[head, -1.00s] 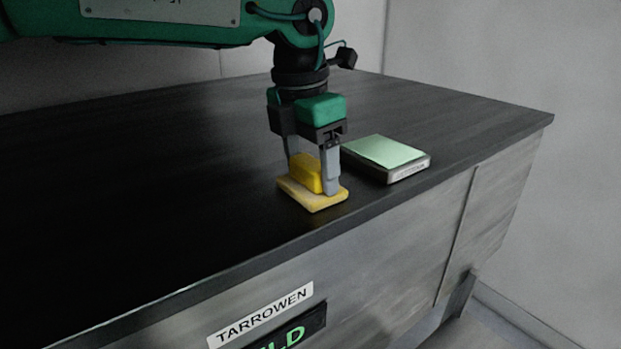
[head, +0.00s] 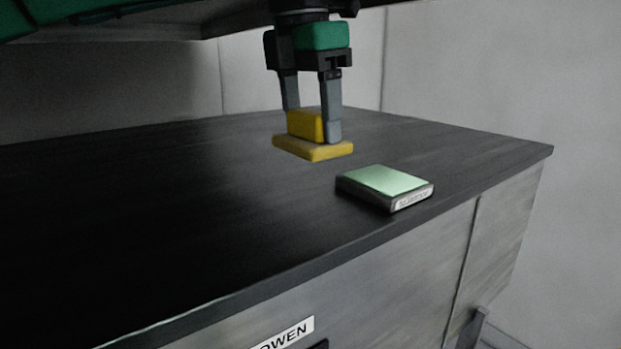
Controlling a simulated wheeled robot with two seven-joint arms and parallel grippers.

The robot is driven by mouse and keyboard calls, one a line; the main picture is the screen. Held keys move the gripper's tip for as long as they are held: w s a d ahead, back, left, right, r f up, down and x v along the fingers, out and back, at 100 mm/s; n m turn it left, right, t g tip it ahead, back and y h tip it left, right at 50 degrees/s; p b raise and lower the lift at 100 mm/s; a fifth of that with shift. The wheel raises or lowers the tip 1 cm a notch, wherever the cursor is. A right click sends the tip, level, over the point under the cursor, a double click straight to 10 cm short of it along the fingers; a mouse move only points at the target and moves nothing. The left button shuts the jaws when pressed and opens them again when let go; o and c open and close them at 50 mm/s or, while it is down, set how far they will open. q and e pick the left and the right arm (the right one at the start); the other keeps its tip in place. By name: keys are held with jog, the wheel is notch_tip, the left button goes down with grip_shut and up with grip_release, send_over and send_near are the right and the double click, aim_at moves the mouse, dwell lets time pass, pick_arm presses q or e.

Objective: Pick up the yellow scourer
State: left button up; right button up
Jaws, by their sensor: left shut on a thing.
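The yellow scourer (head: 312,150) is a flat yellow pad with a raised yellow block on top. My left gripper (head: 314,122) points down and is shut on the raised block, with one grey finger on each side. The scourer hangs level above the dark worktop, clear of it. My right gripper is not in view.
A pale green pad on a dark, labelled base (head: 385,187) lies on the worktop to the right of the scourer, near the front edge. The dark worktop (head: 160,220) is bare to the left. A grey wall stands behind.

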aim_at(311, 111)
pick_arm(q)
notch_tip(311, 111, up, 10)
jog(key=shift+f+b, duration=0.1)
jog(key=shift+b, duration=0.2)
